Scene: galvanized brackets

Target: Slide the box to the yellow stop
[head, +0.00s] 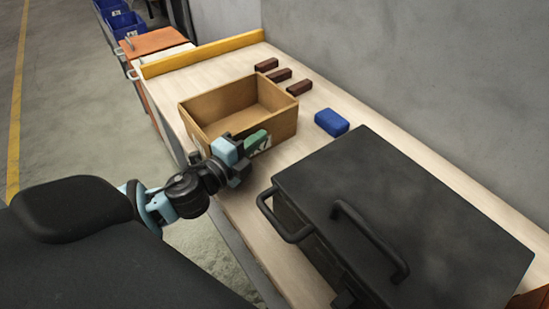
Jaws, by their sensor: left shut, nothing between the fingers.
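The box (285,124) is an open-topped brown box standing on the light wooden bench top. My left gripper (241,157) is shut and empty, close against the box's near face. I cannot tell whether it touches. My right gripper is not in view.
A blue block (331,122) and several dark red blocks (279,75) lie right of the box, near the grey wall. A large black case with handles (400,205) fills the near bench. An orange cabinet (152,41) and blue bins (122,22) stand beyond the stop.

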